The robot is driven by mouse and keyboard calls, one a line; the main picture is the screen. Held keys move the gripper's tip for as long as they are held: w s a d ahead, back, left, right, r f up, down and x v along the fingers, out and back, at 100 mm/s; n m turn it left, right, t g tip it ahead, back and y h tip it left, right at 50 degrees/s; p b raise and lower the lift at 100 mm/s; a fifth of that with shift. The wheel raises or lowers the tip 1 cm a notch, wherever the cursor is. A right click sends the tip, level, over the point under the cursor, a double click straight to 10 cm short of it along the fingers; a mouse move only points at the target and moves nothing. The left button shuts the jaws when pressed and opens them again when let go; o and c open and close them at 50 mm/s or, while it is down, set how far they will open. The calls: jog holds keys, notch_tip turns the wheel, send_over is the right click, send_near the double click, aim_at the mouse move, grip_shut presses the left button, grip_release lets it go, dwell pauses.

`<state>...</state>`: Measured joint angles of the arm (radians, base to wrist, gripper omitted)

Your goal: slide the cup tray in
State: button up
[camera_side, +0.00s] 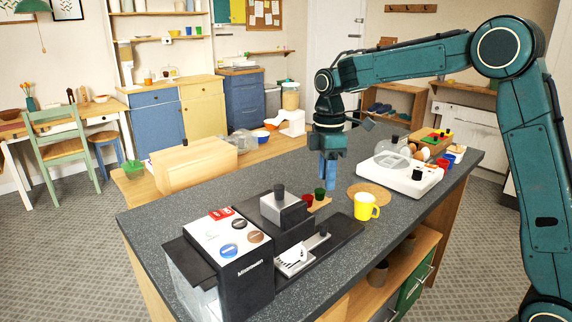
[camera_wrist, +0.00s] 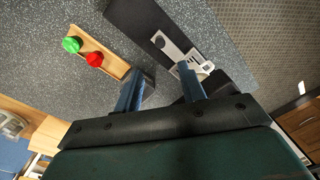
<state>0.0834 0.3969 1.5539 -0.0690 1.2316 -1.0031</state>
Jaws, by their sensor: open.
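A black-and-white coffee machine (camera_side: 243,250) stands at the near left of the counter. The cup tray, a pale slotted plate (camera_side: 293,265), lies low on the machine's dark base. A small black knob (camera_side: 323,231) stands near it. In the wrist view the pale tray (camera_wrist: 179,54) lies on the dark base beyond the fingertips, with the black knob (camera_wrist: 158,41) at its left. How far the tray sticks out is not clear. My gripper (camera_side: 329,184) points down above the counter, behind the base. It is open and empty in the wrist view (camera_wrist: 160,73), apart from the tray.
A wooden board with a red piece (camera_side: 308,200) and a green piece (camera_side: 319,194) lies beside the machine. A yellow mug (camera_side: 366,207) stands to the right, near a round mat (camera_side: 356,188) and a white appliance (camera_side: 402,176). A wooden box (camera_side: 193,166) is behind.

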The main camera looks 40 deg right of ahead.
aim_at(324, 224)
jog(key=f, duration=1.3)
jog(key=shift+s+a+f, duration=0.15)
jog(key=shift+s+a, duration=0.05)
jog(key=shift+s, duration=0.1)
grip_shut()
